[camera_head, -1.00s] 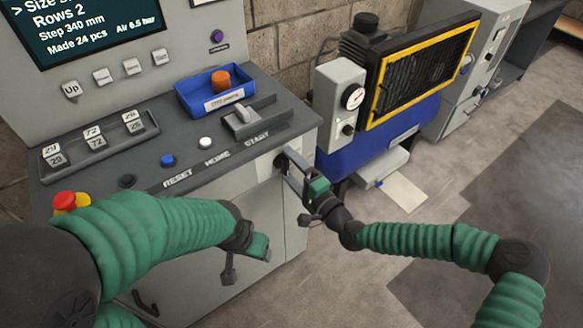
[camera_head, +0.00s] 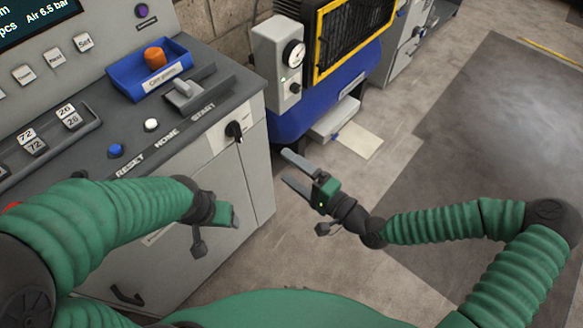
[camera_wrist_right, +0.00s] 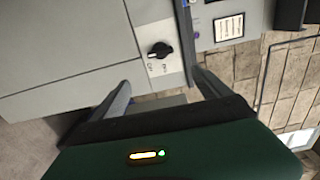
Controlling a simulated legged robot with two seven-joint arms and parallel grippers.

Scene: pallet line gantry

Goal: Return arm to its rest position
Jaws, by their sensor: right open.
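My right gripper (camera_head: 292,172) is open and empty in the head view, to the right of the grey control cabinet and apart from it. Its two fingers also show in the right wrist view (camera_wrist_right: 160,90), spread apart with nothing between them. A black rotary switch (camera_head: 235,130) is on the cabinet's front, left of the right gripper. The switch shows beyond the fingers in the right wrist view (camera_wrist_right: 160,50). My left gripper (camera_head: 215,228) hangs in front of the cabinet; its fingers are too hidden to judge.
The control cabinet (camera_head: 240,190) has a desk with buttons and a lever (camera_head: 184,90). A blue tray (camera_head: 118,78) holds an orange part (camera_head: 155,57). A blue compressor (camera_head: 350,75) with a gauge box (camera_head: 278,65) stands behind. The floor (camera_head: 480,150) at right is clear.

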